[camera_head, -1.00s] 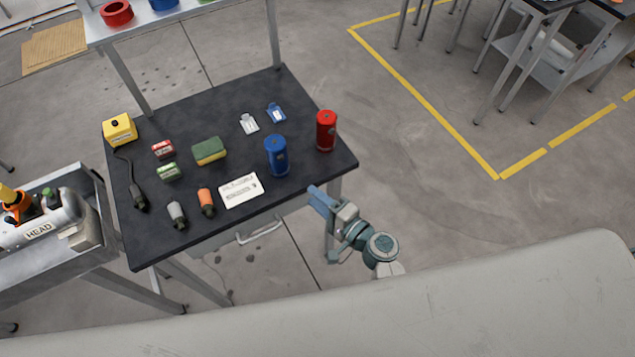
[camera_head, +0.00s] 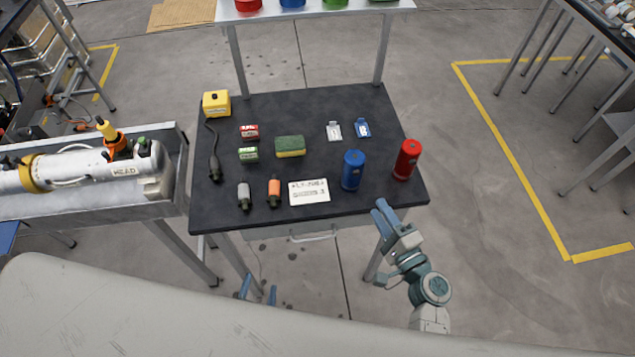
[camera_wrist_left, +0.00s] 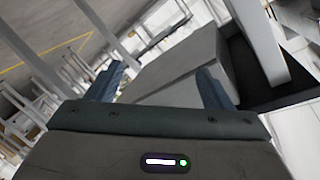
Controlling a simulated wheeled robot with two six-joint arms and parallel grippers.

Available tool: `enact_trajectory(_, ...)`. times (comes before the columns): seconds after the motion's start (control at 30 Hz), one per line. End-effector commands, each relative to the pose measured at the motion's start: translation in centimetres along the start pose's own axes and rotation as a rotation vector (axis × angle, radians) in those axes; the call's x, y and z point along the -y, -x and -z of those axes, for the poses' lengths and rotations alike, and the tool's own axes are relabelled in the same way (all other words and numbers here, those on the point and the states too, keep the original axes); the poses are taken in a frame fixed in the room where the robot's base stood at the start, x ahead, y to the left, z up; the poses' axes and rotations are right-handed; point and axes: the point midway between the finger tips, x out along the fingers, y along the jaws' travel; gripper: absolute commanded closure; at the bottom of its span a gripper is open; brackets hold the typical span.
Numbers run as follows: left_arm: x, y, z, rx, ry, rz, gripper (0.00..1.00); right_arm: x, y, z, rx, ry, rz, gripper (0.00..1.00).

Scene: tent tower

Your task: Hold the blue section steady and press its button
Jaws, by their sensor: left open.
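The blue section (camera_head: 352,175) is an upright blue cylinder near the front right of the dark table (camera_head: 320,105). A small dark mark shows on its side; I cannot tell whether this is its button. My right gripper (camera_head: 383,218) is in front of the table's front right edge, below the blue section in the picture and apart from it. Its fingers overlap in this view, so their gap is unclear. My left gripper (camera_head: 259,291) shows only its blue fingertips, low in front of the table. In the left wrist view it (camera_wrist_left: 159,86) is open and empty.
A red cylinder (camera_head: 407,160) stands right of the blue one. A white card (camera_head: 309,192), an orange-topped item (camera_head: 274,192) and a green sponge (camera_head: 290,146) lie to its left. White and blue tags (camera_head: 362,128) lie behind. A grey cart (camera_head: 170,207) stands at left.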

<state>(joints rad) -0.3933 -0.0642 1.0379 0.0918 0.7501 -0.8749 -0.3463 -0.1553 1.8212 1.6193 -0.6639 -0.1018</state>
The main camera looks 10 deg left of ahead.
Motion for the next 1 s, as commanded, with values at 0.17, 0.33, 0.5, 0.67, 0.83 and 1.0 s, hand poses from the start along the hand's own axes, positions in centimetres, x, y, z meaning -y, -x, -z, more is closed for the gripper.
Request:
enact_trajectory(0.17,6.7,0.3,8.2,-0.187,-0.201,0.364,0.26,0.0,0.0,0.0,0.0,0.0,0.0,0.64)
enact_trajectory(0.33,13.0,2.5,16.0,-0.297,-0.433,0.756,0.26,0.0,0.0,0.0,0.0,0.0,0.0,0.64)
enact_trajectory(0.5,15.1,1.8,24.5,-0.508,-0.725,0.948,0.26,0.0,0.0,0.0,0.0,0.0,0.0,0.64)
enact_trajectory(0.67,13.1,-1.2,29.1,-0.706,-0.966,0.897,0.26,0.0,0.0,0.0,0.0,0.0,0.0,0.64)
enact_trajectory(0.83,10.6,-4.5,32.1,-0.872,-1.251,0.818,0.26,0.0,0.0,0.0,0.0,0.0,0.0,0.64)
enact_trajectory(1.0,8.6,-8.0,33.5,-0.982,-1.572,0.747,0.26,0.0,0.0,0.0,0.0,0.0,0.0,0.64)
